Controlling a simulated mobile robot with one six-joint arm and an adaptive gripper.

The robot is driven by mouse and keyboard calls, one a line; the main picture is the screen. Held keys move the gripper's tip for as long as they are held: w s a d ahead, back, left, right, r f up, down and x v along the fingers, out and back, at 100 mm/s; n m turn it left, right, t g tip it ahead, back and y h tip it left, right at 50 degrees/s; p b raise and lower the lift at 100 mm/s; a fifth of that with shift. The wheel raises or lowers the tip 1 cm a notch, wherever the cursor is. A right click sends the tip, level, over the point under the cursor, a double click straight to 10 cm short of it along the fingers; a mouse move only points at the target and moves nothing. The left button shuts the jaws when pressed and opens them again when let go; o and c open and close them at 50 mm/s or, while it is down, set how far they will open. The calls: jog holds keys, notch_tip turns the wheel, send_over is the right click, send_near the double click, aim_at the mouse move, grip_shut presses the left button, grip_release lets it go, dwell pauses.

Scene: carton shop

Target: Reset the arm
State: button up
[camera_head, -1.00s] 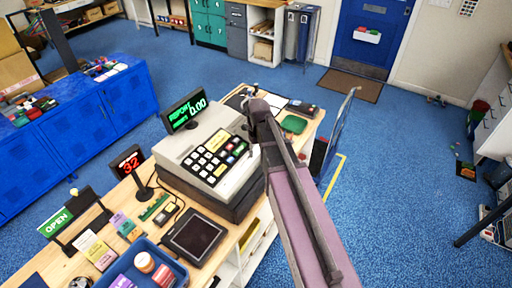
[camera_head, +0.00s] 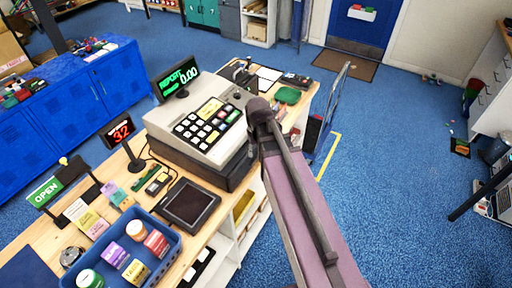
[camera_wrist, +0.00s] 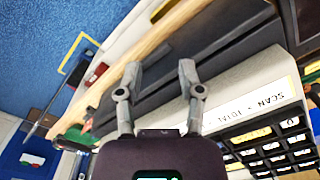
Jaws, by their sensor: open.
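My gripper (camera_wrist: 160,80) is open and empty in the wrist view, its two grey fingers spread apart in front of the cash register (camera_wrist: 240,95). In the head view my arm reaches up from the bottom edge, just right of the cash register (camera_head: 203,133), and hides the gripper's fingers. The register is white and grey with a black keypad, and a display on it reads REPORT 0.00. I cannot tell whether the fingers touch the register.
Blue cabinets (camera_head: 70,115) stand left. The blue floor (camera_head: 400,150) at right is largely clear.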

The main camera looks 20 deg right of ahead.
jog(key=shift+s+f, duration=0.2)
jog(key=shift+s, duration=0.15)
jog(key=s+f+m+b, duration=0.1)
jog(key=s+f+b, duration=0.3)
jog(key=s, duration=0.1)
jog(key=shift+s+f+b, duration=0.2)
jog(key=shift+f+b, duration=0.1)
jog(key=shift+b, duration=0.1)
dwell(1.2)
